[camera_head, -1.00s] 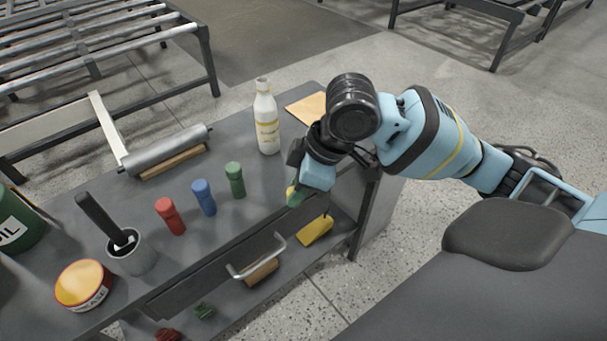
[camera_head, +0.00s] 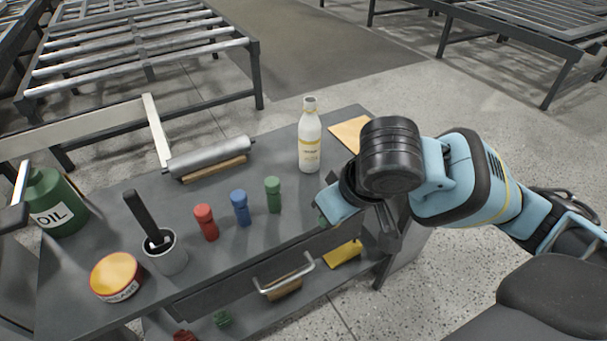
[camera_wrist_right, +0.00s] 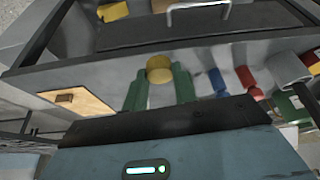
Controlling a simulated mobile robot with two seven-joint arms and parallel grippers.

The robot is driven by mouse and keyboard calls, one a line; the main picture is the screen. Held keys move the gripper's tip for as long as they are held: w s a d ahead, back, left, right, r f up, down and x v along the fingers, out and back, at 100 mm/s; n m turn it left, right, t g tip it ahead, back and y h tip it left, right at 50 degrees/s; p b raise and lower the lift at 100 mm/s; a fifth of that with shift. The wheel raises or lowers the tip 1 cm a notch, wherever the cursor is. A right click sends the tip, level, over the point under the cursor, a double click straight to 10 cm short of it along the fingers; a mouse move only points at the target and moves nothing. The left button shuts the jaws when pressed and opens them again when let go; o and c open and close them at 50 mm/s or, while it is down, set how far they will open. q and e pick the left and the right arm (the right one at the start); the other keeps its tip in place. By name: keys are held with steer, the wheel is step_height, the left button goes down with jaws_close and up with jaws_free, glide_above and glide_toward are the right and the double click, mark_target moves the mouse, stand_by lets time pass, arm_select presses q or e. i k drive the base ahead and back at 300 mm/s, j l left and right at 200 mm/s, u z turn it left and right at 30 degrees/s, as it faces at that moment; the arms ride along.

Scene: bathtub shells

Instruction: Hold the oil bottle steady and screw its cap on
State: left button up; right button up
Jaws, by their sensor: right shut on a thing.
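A white bottle (camera_head: 309,145) with a yellow-banded label stands upright on the grey bench near its back edge; its neck top shows no cap. The label is too small to read. A green can (camera_head: 55,205) marked OIL stands at the far left. My right gripper (camera_head: 326,216) is over the bench's front edge, in front of and right of the bottle, apart from it. In the right wrist view its green fingers are shut on a round yellow cap (camera_wrist_right: 160,68). The cap is hidden in the head view. My left gripper is not in view.
Red (camera_head: 206,222), blue (camera_head: 240,208) and green (camera_head: 273,195) pegs stand left of the gripper. A grey cup (camera_head: 168,262) with a black handle and a grease tin (camera_head: 117,279) stand front left. A roller (camera_head: 210,158) lies behind. A drawer handle (camera_head: 285,282) sticks out in front.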

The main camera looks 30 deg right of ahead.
mark_target(309, 124)
steer(key=i+l+u, duration=0.1)
steer(key=l+u, duration=0.25)
steer(key=l, duration=0.9)
steer(key=l+u, duration=0.4)
steer(key=l, duration=0.9)
